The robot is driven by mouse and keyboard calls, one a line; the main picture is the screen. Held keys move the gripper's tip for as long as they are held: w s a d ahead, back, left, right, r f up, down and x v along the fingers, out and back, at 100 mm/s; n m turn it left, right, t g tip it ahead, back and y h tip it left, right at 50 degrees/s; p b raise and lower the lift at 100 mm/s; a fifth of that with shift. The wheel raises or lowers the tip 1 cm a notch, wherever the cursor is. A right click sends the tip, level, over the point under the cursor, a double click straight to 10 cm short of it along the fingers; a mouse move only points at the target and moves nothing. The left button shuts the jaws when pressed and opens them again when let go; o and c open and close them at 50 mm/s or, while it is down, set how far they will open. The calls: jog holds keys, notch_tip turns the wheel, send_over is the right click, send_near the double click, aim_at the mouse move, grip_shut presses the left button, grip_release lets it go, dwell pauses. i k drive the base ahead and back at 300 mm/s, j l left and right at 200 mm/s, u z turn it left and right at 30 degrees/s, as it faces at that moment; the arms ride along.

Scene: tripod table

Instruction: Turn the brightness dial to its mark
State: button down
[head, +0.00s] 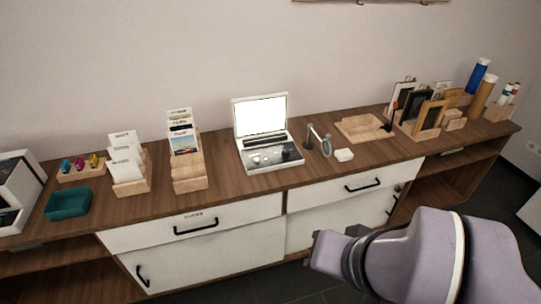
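A white device (241,147) with an upright, brightly lit white panel stands on the wooden counter, left of the picture's middle. Its flat base carries a control area with a dark round knob (287,154) and smaller pale controls. These are too small to tell which is the brightness dial, or to read a mark or pointer. My arm comes in from the lower right, in front of the drawers.
A small looped stand (320,139) and a white block (344,155) sit just right of the device. Wooden card holders (190,181) stand to its left, with a teal tray (69,204) farther left. Wooden racks (424,132) fill the right end. Drawer handles (195,227) stick out in front.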

aim_at(285, 153)
jog(key=i+j, duration=0.1)
jog(key=i, duration=0.35)
jog(key=i+j+z, duration=0.1)
jog(key=i, duration=0.3)
jog(key=i+j, duration=0.2)
jog(key=i, duration=0.25)
jog(key=l+z, duration=0.05)
